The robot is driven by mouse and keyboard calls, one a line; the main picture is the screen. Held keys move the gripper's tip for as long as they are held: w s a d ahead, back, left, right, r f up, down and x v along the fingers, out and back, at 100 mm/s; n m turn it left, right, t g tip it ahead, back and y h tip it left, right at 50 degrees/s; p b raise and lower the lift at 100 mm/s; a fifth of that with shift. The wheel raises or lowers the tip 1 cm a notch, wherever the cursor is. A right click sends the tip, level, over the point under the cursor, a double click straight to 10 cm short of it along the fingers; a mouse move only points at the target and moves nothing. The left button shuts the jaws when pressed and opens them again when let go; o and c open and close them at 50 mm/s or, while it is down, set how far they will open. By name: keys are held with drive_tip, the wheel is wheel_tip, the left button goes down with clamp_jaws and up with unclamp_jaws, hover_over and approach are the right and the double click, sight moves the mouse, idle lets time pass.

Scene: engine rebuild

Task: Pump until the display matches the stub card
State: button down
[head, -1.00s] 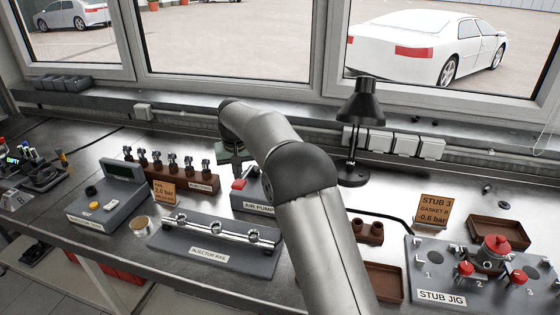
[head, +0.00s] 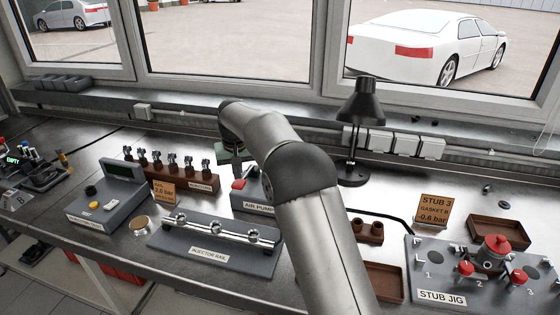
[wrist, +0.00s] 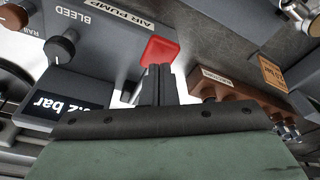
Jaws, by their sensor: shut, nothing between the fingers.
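The air pump (head: 253,192) stands at mid bench behind the injector rail. Its red button (head: 239,184) shows left of my arm, and also in the wrist view (wrist: 161,51). My gripper (wrist: 157,72) is shut and empty, its fingertips at the button's near edge; I cannot tell whether they touch it. The pump's display (wrist: 68,102) is partly covered by my gripper; it ends in ".2 bar" and the leading digit is cut off. A black BLEED knob (wrist: 60,48) is beside it. The stub card (head: 433,210) reads STUB 3, GASKET B, 0.6 bar.
The injector rail (head: 215,251) lies in front of the pump. A wooden rack of injectors (head: 190,182) and a rail card (head: 163,192) reading 2.0 bar stand left. A black lamp (head: 362,110) stands behind, right of my arm. The stub jig (head: 437,296) is at right.

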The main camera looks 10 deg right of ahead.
sight(239, 183)
drive_tip(key=shift+f+b, duration=1.05)
drive_tip(key=shift+f, duration=0.95)
drive_tip(key=shift+r+p, duration=1.75)
drive_tip(key=shift+r, duration=0.35)
drive_tip(key=s+d+r+m, duration=0.1)
drive_tip(key=s+d+r, duration=0.2)
drive_tip(key=s+d, duration=0.55)
drive_tip(key=s+d+r, duration=0.4)
drive_tip(key=s+d, duration=0.2)
drive_tip(key=s, duration=0.6)
drive_tip(key=s+d+f, duration=0.1)
drive_tip(key=s+f, duration=0.1)
drive_tip(key=s, duration=0.5)
drive_tip(key=s+d+f, duration=0.2)
drive_tip(key=s, duration=0.6)
drive_tip(key=s+d+f+g, duration=0.1)
drive_tip(key=s+d+f, duration=0.1)
drive_tip(key=s, duration=0.6)
drive_tip(key=shift+d+f+m, duration=0.25)
drive_tip(key=shift+f+m, duration=0.05)
drive_tip(key=shift+m, duration=0.1)
